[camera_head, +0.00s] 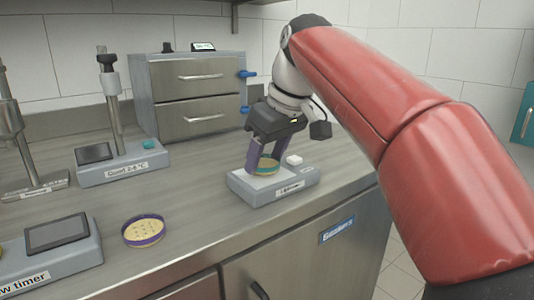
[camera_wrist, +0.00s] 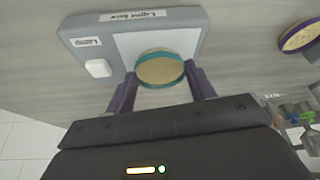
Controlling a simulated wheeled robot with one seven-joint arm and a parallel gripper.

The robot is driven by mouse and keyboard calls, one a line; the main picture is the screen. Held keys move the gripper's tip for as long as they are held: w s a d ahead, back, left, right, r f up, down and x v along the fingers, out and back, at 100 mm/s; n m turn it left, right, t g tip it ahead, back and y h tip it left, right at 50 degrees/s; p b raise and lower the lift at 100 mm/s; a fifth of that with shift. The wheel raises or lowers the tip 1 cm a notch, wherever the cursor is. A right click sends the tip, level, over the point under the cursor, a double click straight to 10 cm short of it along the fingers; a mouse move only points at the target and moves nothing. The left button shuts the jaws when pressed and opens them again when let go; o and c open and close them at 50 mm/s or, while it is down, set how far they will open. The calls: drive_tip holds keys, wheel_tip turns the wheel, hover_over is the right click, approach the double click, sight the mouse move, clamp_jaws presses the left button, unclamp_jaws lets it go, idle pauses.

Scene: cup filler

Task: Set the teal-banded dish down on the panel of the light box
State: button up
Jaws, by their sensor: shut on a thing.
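The teal-banded dish (camera_head: 265,166) is between the purple fingers of my gripper (camera_head: 264,164), at the light box (camera_head: 262,190). In the wrist view the dish (camera_wrist: 160,69) shows a tan top and a teal rim, and the fingers of my gripper (camera_wrist: 161,88) close on its sides. The dish is over the pale panel (camera_wrist: 128,45) of the light box (camera_wrist: 192,17). I cannot tell whether its underside touches the panel. A white button (camera_wrist: 98,68) sits beside the panel.
A purple-banded dish (camera_head: 143,231) with dark spots lies on the counter left of the light box. A timer (camera_head: 50,250) stands at the front left, a count device (camera_head: 122,163) behind it. A steel drawer cabinet (camera_head: 197,95) stands at the back.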

drive_tip(key=shift+f+b, duration=0.35)
drive_tip(key=shift+f, duration=0.1)
drive_tip(key=o, duration=1.1)
